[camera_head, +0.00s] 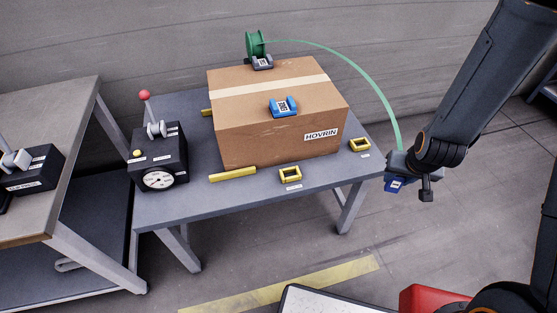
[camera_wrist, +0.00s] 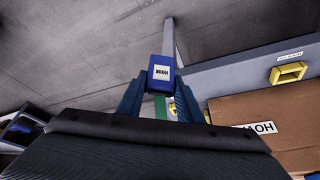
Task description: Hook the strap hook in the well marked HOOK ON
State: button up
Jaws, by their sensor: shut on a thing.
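My gripper (camera_head: 400,172) is shut on the blue strap hook (camera_head: 394,184), in the air beyond the table's right edge. In the wrist view the strap hook (camera_wrist: 161,73) sits between the fingertips with a HOOK label facing the camera. The green strap (camera_head: 372,75) arcs from the green reel (camera_head: 256,44) on the carton to my gripper. Two yellow-rimmed wells show on the table: one at the front (camera_head: 290,174) and one at the right (camera_head: 359,145), both apart from the hook. Their labels are too small to read.
The carton marked HOVRIN (camera_head: 250,135) fills much of the table (camera_head: 205,195), with a blue buckle (camera_head: 284,107) on top. A yellow bar (camera_head: 232,174) lies before it. A black gauge box (camera_head: 158,165) with a red-knobbed lever stands at left.

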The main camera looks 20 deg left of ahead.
jog(key=a+f+n+b, duration=0.1)
jog(key=a+n, duration=0.1)
jog(key=a, duration=0.8)
jog(key=w+a+f+n+y+b, duration=0.1)
jog(key=a+f+n, duration=0.1)
jog(key=a, duration=0.9)
jog(key=a+f+n+y+b, duration=0.1)
jog(key=a+f+n, duration=0.1)
jog(key=a, duration=0.9)
jog(key=shift+w+f+g, duration=0.1)
jog(key=shift+w+g, duration=0.05)
jog(key=shift+g, duration=0.15)
jog(key=shift+f, duration=0.1)
jog(key=shift+f, duration=0.45)
jog(key=o, duration=1.3)
